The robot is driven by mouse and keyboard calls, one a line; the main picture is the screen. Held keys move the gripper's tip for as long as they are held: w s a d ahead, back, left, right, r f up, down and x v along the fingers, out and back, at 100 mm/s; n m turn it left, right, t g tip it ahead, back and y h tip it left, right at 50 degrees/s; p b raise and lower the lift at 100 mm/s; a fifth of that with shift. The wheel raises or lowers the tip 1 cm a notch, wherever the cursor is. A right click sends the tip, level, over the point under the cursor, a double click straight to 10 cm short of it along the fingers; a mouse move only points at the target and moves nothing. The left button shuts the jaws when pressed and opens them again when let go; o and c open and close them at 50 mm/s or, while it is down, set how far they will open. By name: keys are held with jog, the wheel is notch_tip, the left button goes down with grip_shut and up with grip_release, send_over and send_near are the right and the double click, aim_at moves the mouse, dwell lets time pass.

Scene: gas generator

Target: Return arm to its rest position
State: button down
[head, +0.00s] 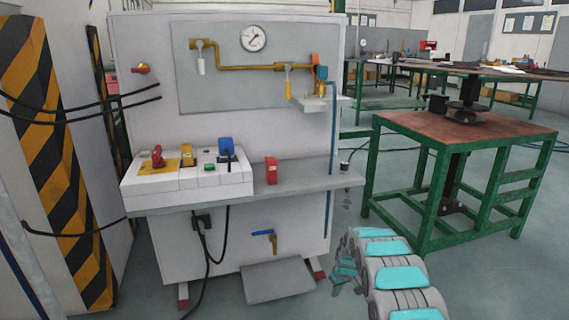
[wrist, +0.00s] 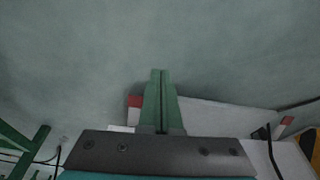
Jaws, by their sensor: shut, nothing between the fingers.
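My gripper (head: 340,275) is at the lower middle-right of the head view, at the end of my grey and teal arm. It hangs low, in front of and to the right of the white generator panel (head: 150,90). In the wrist view the two green fingers (wrist: 161,75) are together with nothing between them. They are over the bare grey floor, with the white panel base (wrist: 210,115) behind them.
The panel's shelf (head: 310,180) carries a control box (head: 185,185) and a red block (head: 271,170). A green-framed table (head: 450,130) stands at the right. Striped pillars (head: 45,120) and black cables are at the left. Floor at the lower right is clear.

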jog(key=s+r+m+g+h+p, duration=0.1)
jog(key=s+r+p, duration=0.1)
jog(key=s+r, duration=1.15)
jog(key=s+r+m+g+p, duration=0.1)
jog(key=s+r+m, duration=0.1)
jog(key=s+r, duration=1.15)
jog(key=s+a+r+p, duration=0.1)
jog(key=s+r, duration=0.3)
jog(key=s, duration=0.6)
jog(key=s+a+r+m+g, duration=0.1)
jog(key=s+r, duration=0.3)
jog(key=s, duration=0.7)
jog(key=s+a+r+g+p, duration=0.1)
jog(key=s+r, duration=0.3)
jog(key=s, duration=0.6)
jog(key=shift+s+a+m+p, duration=0.3)
jog(key=shift+a, duration=0.2)
